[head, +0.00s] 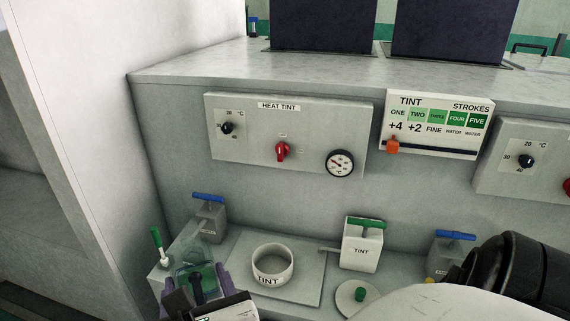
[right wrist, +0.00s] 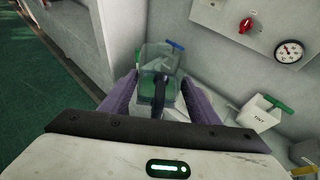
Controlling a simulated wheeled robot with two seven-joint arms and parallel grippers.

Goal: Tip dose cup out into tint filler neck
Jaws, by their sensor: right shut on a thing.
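The dose cup (head: 196,252) is clear, with green in its lower part, and is at the lower left of the head view. My right gripper (head: 204,290) is shut on it. In the right wrist view the cup (right wrist: 160,58) sits between the purple fingers (right wrist: 156,98), with a dark handle towards me. The tint filler neck (head: 272,275) is a white open ring marked TINT, to the right of the cup and apart from it. It shows partly in the right wrist view (right wrist: 305,152). I cannot tell the cup's exact tilt. My left gripper is not in view.
A white TINT canister (head: 360,249) with a green handle stands right of the neck. A blue-handled canister (head: 210,222) stands behind the cup. A green-topped stick (head: 157,241) rises at the left. The HEAT TINT panel (head: 240,145) is above. A green-knobbed disc (head: 354,303) lies in front.

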